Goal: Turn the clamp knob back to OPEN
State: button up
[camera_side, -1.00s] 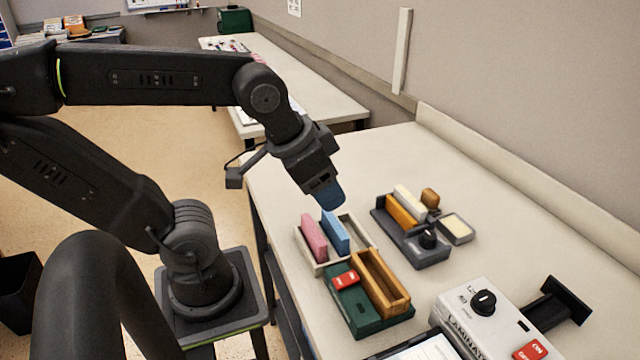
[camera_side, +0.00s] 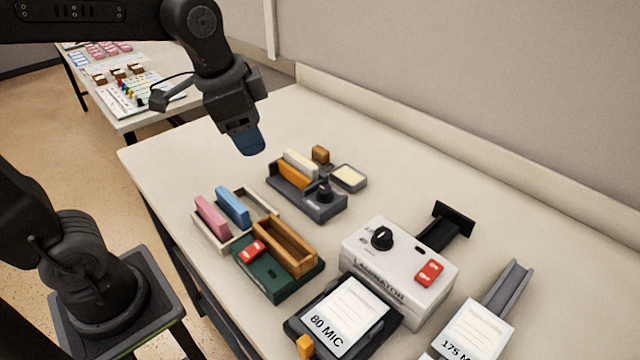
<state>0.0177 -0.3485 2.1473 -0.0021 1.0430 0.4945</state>
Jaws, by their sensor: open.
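A dark grey clamp fixture (camera_side: 283,198) lies on the table, holding an orange block (camera_side: 293,175) and a cream block (camera_side: 300,163) side by side. A black knob (camera_side: 323,191) stands on its front right end; its markings are too small to read. My gripper (camera_side: 250,146), with blue fingertips, hangs above the table, up and left of the fixture in the picture. It is apart from the knob and appears empty. Its jaws are open, though the gap hardly shows from this side.
A tray with pink (camera_side: 212,216) and blue (camera_side: 232,206) blocks and a green base with a wooden box (camera_side: 285,247) stand in front of the fixture. A white laminator (camera_side: 400,262) with its own black knob (camera_side: 382,238) stands right. A shallow dish (camera_side: 348,178) sits close beside the fixture.

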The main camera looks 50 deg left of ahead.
jog(key=w+f+m+g, duration=0.2)
jog(key=w+m, duration=0.4)
jog(key=w, duration=0.3)
jog(key=m+g, duration=0.2)
jog(key=m, duration=0.2)
send_over(325, 188)
notch_tip(325, 188, down, 3)
notch_tip(325, 188, down, 14)
jog(key=shift+s+d+r, duration=0.1)
jog(key=shift+d+r, duration=0.05)
jog(key=shift+r, duration=0.05)
jog(key=shift+c, duration=0.5)
jog(key=c, duration=0.8)
jog(key=shift+n, duration=1.7)
jog(key=o, duration=0.9)
